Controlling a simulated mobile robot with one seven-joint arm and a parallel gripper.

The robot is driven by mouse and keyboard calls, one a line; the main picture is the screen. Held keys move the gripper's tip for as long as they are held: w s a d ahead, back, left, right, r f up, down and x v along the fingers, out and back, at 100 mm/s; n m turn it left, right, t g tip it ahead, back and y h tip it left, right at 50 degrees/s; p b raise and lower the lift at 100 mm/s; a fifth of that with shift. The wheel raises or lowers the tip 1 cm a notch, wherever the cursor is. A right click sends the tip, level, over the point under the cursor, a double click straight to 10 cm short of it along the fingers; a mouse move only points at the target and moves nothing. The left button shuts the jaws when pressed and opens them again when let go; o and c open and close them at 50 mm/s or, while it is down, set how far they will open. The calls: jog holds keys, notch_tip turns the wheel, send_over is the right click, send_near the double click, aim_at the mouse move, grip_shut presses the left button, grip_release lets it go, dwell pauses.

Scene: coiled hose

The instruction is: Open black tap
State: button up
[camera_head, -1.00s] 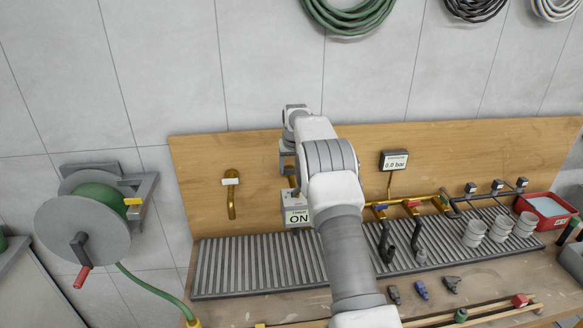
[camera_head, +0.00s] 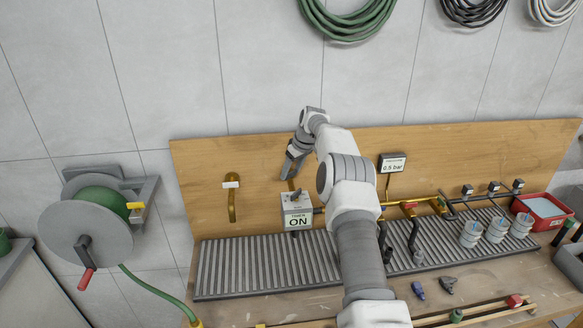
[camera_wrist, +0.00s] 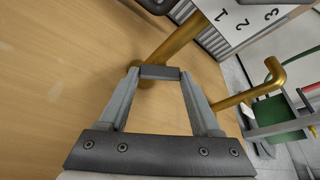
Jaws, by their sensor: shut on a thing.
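The black tap's handle shows in the wrist view as a short dark bar (camera_wrist: 160,72) between my fingertips. My gripper (camera_wrist: 160,77) is shut on it, with one finger at each end. Beside it a brass pipe (camera_wrist: 183,36) runs to the timer box. In the head view my gripper (camera_head: 288,174) is tilted, against the wooden board just above the grey timer box (camera_head: 297,209), which reads ON. The handle itself cannot be made out there. The pressure display (camera_head: 392,163) reads 0.5 bar.
A brass manifold with coloured taps (camera_head: 409,206) lies right of my arm, with several cups (camera_head: 471,234) on the ribbed drain tray (camera_head: 262,266). A brass wall spout (camera_head: 232,205) is to the left. A hose reel (camera_head: 90,235) hangs farther left.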

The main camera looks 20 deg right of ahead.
jog(key=shift+n+y, duration=0.4)
jog(key=shift+n, duration=0.7)
jog(key=shift+g, duration=0.3)
jog(key=o, duration=1.4)
jog(key=shift+d, duration=0.1)
jog(key=shift+s+d+r+b, duration=0.15)
jog(key=shift+r+b, duration=0.15)
jog(key=shift+r, duration=0.25)
jog(key=v, duration=1.6)
jog(key=shift+s+r, duration=0.1)
jog(key=shift+s, duration=0.05)
